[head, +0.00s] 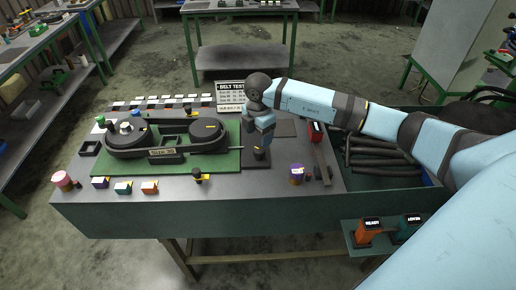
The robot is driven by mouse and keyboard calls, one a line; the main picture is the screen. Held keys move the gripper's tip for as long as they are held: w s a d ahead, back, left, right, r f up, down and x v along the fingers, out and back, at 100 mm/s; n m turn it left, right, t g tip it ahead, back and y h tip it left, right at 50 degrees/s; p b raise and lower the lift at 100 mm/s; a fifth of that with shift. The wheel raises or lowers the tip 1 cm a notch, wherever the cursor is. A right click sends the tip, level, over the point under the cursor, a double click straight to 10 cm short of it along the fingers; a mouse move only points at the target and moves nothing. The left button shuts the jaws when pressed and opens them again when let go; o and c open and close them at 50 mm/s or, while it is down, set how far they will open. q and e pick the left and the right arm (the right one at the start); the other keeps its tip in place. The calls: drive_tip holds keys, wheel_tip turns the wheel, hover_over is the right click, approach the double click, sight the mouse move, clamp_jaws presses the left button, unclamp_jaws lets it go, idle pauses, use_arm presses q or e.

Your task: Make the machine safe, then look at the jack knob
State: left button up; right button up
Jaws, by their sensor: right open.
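The belt machine stands on a green plate (215,165) on the left of the bench. A black belt (165,127) runs around two round pulleys, with a label plate (162,152) in front. A small black knob with a yellow part (198,175) is at the plate's front edge; I cannot tell whether it is the jack knob. My left gripper is not in view.
A bin (431,190) of black rods adjoins the bench. Orange (369,232) and teal (407,229) upright pieces stand at front right. A "BELT TEST" sign (230,92) is behind. Small coloured blocks (124,187) line the front left.

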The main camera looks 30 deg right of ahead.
sight(259, 150)
wheel_tip(259, 150, down, 8)
drive_tip(key=shift+r+p, duration=0.15)
drive_tip(key=shift+p, duration=0.35)
drive_tip(key=c, duration=0.9)
drive_tip(key=shift+c, duration=0.2)
